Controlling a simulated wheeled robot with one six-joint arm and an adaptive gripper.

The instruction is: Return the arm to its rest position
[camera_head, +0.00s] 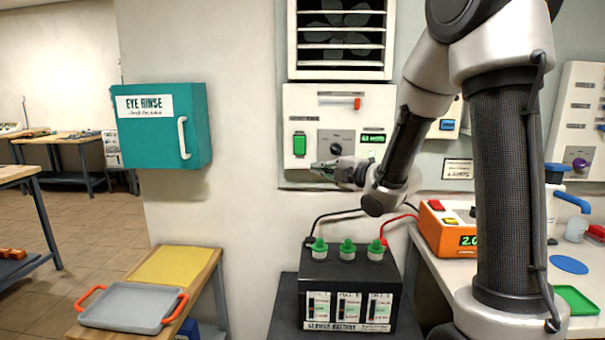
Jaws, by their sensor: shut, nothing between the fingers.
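My arm comes down from the upper right and bends toward the wall. My gripper (322,168) is shut and empty. It points left in front of the lower edge of the white wall panel (316,103), which has a green rocker, a dark round knob and a small green display. I cannot tell whether the fingertips touch the panel. The wrist and forearm hide the panel's lower right part.
Below stands a black battery (345,278) with green caps and clipped leads. An orange charger (444,232) sits on the right bench, partly behind my arm. A teal eye rinse cabinet (160,126) hangs left. A grey tray (132,307) lies on a low bench.

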